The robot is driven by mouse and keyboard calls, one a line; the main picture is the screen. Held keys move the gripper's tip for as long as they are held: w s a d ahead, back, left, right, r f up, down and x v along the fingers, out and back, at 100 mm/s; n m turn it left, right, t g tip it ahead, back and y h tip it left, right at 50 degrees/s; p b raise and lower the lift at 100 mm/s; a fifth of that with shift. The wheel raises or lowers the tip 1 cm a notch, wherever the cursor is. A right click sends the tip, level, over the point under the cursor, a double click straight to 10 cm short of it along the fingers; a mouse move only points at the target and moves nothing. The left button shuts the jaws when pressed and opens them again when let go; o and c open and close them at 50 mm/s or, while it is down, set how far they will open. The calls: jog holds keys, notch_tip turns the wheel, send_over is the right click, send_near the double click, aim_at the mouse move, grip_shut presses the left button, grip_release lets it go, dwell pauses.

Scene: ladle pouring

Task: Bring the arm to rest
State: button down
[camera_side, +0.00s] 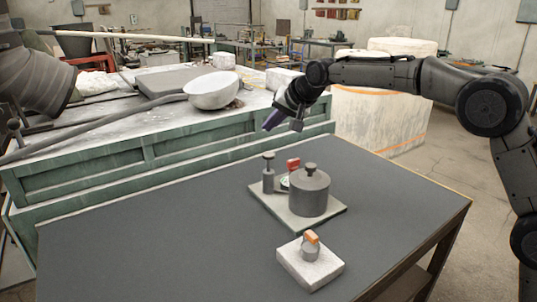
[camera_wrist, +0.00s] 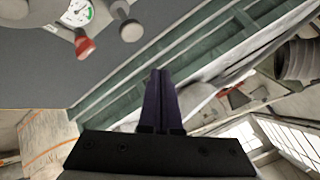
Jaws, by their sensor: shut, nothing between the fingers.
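My gripper (camera_side: 270,124) is held in the air above the back of the dark table (camera_side: 150,240), pointing down and to the left. It also shows in the wrist view (camera_wrist: 158,75), where its purple fingers are together with nothing between them. A grey cylindrical pot with a knobbed lid (camera_side: 309,192) stands on a plate (camera_side: 290,216) on the table, below my gripper and apart from it. A post with a round top (camera_side: 268,175) and a small gauge with a red handle (camera_side: 292,164) stand on the same plate.
A light block with an orange-topped knob (camera_side: 311,264) sits near the table's front. Behind, a green-sided bench (camera_side: 130,155) carries a ladle with a white bowl (camera_side: 211,91) and long handle. A wrapped crate (camera_side: 375,120) stands behind my arm. The table's left side is clear.

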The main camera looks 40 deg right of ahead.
dwell(0.3)
jog(key=s+d+r+t, duration=0.2)
jog(key=s+d+r, duration=0.1)
jog(key=s+r, duration=0.7)
jog(key=s+d+r+n, duration=0.1)
jog(key=s, duration=1.1)
jog(key=s+d+f+n+g, duration=0.1)
jog(key=s+f+n+g, duration=0.1)
jog(key=s+f, duration=0.7)
jog(key=s+f+n+g+h, duration=0.1)
jog(key=s+f+n+g, duration=0.2)
jog(key=s+f, duration=0.7)
jog(key=s+n, duration=0.1)
jog(key=s, duration=0.4)
jog(key=shift+s+d+n+g, duration=0.3)
jog(key=shift+s+d+n, duration=0.1)
jog(key=shift+w, duration=0.1)
